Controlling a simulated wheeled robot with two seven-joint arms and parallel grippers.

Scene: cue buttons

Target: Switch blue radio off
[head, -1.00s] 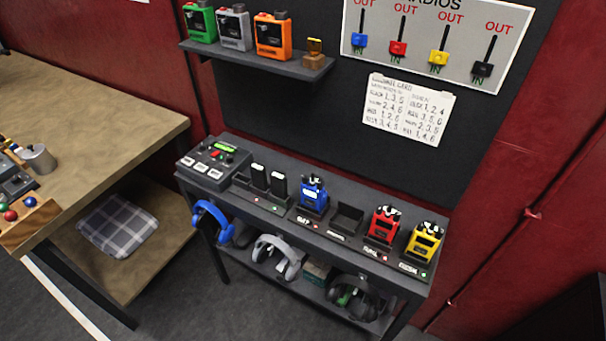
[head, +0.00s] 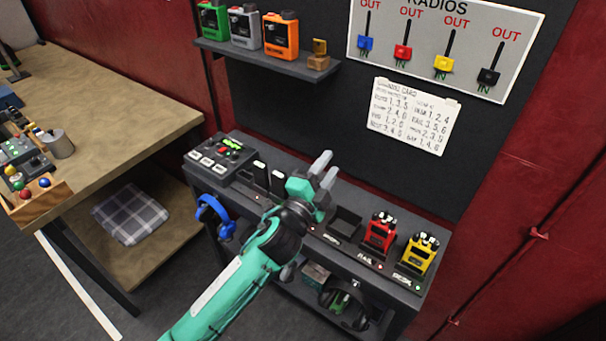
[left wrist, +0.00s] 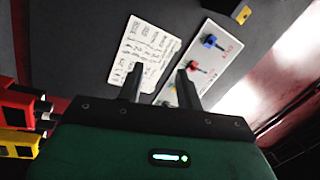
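The blue radio does not show now; my left gripper and wrist cover its place on the charging shelf (head: 346,262) in the head view. My left gripper (head: 325,171) is above that shelf, fingers pointing up and away toward the back wall. In the left wrist view its two fingers (left wrist: 160,86) stand apart with nothing between them. The red radio (head: 380,232) and yellow radio (head: 419,255) stand upright in docks to the right of my gripper. My right gripper is in neither view.
A control box (head: 219,157) sits at the shelf's left end. An empty dock (head: 344,224) lies right of my gripper. Blue headphones (head: 215,215) hang at the front. A paper card (head: 413,117) and a radio board (head: 521,45) are on the back panel.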

